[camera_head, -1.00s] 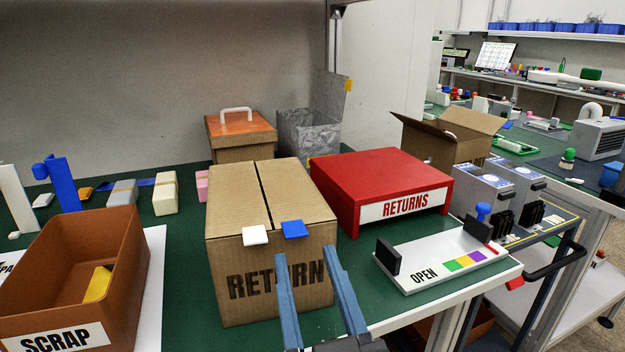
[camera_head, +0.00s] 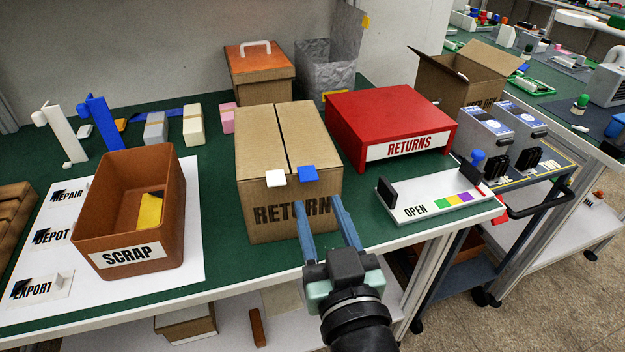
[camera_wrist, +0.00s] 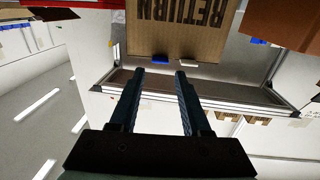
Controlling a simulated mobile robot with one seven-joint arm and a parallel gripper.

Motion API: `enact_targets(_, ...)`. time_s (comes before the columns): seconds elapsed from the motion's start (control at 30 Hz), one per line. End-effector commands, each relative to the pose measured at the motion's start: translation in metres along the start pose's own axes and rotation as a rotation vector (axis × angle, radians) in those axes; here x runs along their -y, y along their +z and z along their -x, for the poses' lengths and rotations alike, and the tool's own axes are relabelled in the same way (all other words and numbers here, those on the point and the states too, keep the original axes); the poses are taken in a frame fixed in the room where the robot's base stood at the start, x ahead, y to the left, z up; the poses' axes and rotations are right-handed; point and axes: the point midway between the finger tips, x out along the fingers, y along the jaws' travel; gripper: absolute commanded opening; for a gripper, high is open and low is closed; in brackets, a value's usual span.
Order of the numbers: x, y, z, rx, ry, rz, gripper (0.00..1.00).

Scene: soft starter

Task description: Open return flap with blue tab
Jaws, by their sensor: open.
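The cardboard RETURN box (camera_head: 262,219) stands on the green bench with its two top flaps closed, meeting at a centre seam. A blue tab (camera_head: 308,173) sits on the front edge of the right flap, and a white tab (camera_head: 276,178) on the front edge of the left flap. My gripper (camera_head: 321,207) is open and empty in front of the box's right part, its fingers pointing at the box just below the blue tab. In the wrist view, the box (camera_wrist: 178,28) appears upside down beyond the open fingers (camera_wrist: 160,76), with the blue tab (camera_wrist: 160,58) ahead.
A red RETURNS box (camera_head: 390,118) and a white OPEN fixture (camera_head: 425,212) stand to the right. A brown SCRAP bin (camera_head: 100,215) is at left on a white sheet. A lidded carton (camera_head: 260,88) stands behind. Green bench shows between bin and box.

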Motion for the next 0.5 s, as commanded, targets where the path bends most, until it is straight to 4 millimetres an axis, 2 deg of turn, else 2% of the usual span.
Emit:
enact_targets(0.03, 0.001, -0.003, -0.011, -0.003, -0.003, 0.000, 0.47)
enact_targets(0.2, 0.000, -0.002, -0.038, -0.002, -0.001, 0.000, 0.47)
enact_targets(0.33, 0.001, -0.001, -0.050, -0.001, -0.002, 0.000, 0.47)
enact_targets(0.5, 0.001, 0.000, -0.055, 0.000, -0.001, 0.001, 0.47)
